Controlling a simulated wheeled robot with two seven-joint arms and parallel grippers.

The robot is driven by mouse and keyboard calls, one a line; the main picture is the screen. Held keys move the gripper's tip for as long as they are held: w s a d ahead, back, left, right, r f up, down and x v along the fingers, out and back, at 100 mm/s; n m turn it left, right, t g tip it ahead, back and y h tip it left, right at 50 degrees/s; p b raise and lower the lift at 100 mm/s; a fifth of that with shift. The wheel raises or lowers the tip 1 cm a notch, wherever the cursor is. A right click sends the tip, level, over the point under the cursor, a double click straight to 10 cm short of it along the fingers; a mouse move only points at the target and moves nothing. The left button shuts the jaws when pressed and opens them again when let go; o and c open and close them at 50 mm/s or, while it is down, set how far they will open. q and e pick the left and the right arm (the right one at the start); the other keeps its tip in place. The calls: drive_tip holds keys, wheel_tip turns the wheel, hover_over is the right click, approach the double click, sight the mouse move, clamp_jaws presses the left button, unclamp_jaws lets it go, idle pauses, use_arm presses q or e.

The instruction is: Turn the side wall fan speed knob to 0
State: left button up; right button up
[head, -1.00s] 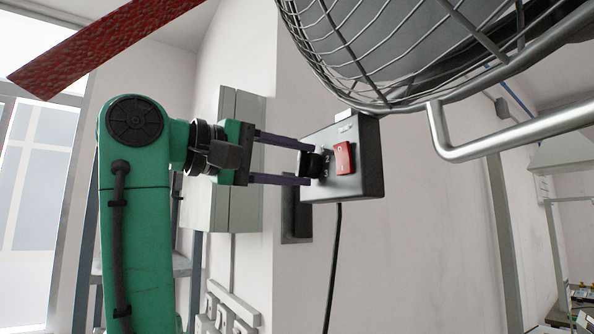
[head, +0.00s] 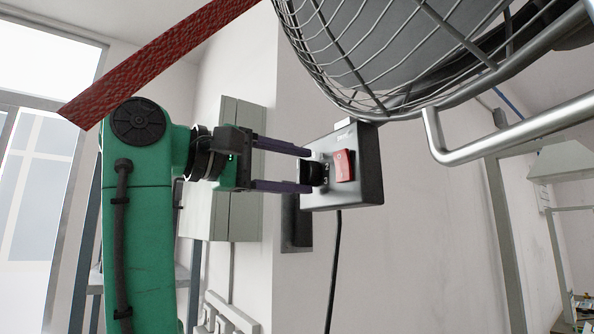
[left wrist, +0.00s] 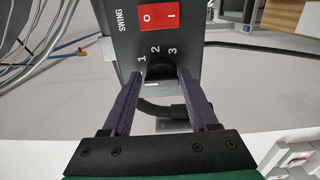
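The fan control box (head: 360,190) is dark grey and hangs at the fan's side. Its face carries a red rocker switch (head: 345,166) and a black speed knob (head: 314,173). In the left wrist view the knob (left wrist: 160,71) is dark and partly hidden, below the printed 1, 2 and 3. Its pointer and the 0 mark cannot be made out. My left gripper (head: 308,170) has its two purple fingers on either side of the knob, apart from each other. Firm contact on both sides is not visible. My right gripper is not in view.
The fan's wire cage (head: 350,60) and silver tube (head: 510,135) fill the upper right. A black cable (head: 335,260) hangs below the box. A grey cabinet (head: 225,140) is on the wall behind my gripper. A red textured beam (head: 160,65) crosses the upper left.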

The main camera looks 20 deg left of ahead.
use_arm(q)
drive_tip(key=shift+o, duration=1)
drive_tip(key=shift+a, duration=0.1)
drive_tip(key=shift+s+a+f, duration=0.1)
drive_tip(key=shift+s, duration=0.1)
drive_tip(key=b+v, duration=0.5)
drive_tip(key=v, duration=0.9)
drive_tip(key=shift+s+a, duration=0.1)
